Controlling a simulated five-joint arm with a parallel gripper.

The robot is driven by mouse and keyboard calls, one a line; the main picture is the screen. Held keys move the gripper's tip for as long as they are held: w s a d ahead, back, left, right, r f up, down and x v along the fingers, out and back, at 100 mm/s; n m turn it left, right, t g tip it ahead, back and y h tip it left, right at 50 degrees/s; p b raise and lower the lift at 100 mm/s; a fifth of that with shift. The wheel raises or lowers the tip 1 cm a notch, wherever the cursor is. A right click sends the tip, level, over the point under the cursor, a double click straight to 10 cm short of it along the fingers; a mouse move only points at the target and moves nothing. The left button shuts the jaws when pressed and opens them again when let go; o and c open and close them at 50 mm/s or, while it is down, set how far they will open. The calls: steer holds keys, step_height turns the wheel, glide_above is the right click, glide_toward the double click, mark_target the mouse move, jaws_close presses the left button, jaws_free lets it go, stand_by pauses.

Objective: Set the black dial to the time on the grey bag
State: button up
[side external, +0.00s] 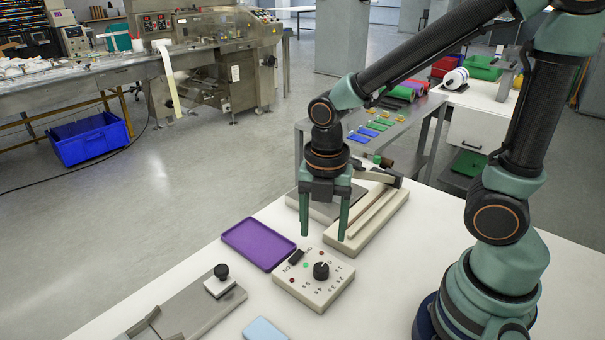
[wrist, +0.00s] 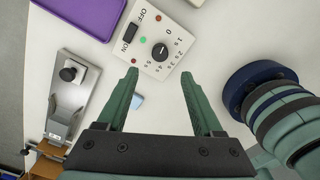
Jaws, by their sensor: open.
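The black dial (side external: 321,270) is a round knob on a cream control box (side external: 313,292) on the white table. The dial also shows in the wrist view (wrist: 160,52), ringed by printed numbers starting at 0. Its pointer setting is too small to read. My gripper (side external: 323,237) is open and empty above the box, its fingers apart. In the wrist view its fingertips (wrist: 159,74) lie just below the dial in the picture, one to each side. I cannot make out a grey bag with a time on it in either view.
A black ON/OFF switch (wrist: 130,33) shares the box. A purple tray (side external: 258,244) lies beside it. A grey plate with a black knob (side external: 221,271) is at the left, a light blue item (side external: 265,330) in front. A bar sealer (side external: 375,220) stands behind.

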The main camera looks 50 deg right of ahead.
mark_target(321, 267)
step_height(321, 267, down, 10)
steer(key=shift+r, duration=0.1)
stand_by(0.4)
jaws_close()
